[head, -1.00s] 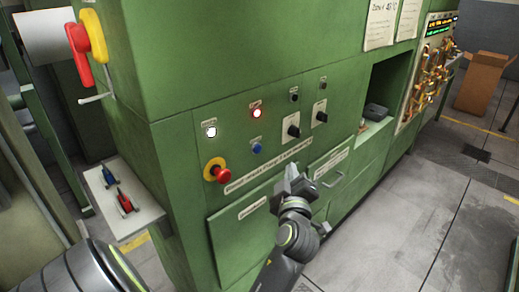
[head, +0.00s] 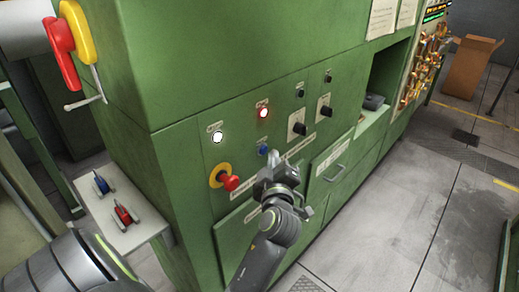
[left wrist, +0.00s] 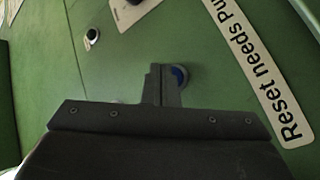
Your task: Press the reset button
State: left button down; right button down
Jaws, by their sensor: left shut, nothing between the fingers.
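The blue button (head: 263,149) sits on the green panel below the red-lit lamp. In the wrist view the blue button (left wrist: 180,76) shows just right of my fingertips, partly hidden by them. A label reading "Reset needs Pu..." (left wrist: 262,70) runs beside it. My left gripper (head: 272,163) is shut and empty, in front of the panel just below the blue button. Its closed fingers also show in the wrist view (left wrist: 160,72). I cannot tell whether they touch the button. My right gripper is not in view.
A red emergency knob on a yellow base (head: 229,182) is left of my gripper. A white lamp (head: 217,137), a red lamp (head: 263,112) and black rotary switches (head: 298,128) share the panel. A side shelf (head: 130,234) holds small red and blue items.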

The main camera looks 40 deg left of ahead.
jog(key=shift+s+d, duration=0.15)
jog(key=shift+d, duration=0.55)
pick_arm(q)
jog(key=shift+d, duration=0.1)
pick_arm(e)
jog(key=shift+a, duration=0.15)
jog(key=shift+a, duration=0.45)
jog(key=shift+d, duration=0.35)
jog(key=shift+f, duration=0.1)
pick_arm(q)
jog(key=shift+a, duration=0.5)
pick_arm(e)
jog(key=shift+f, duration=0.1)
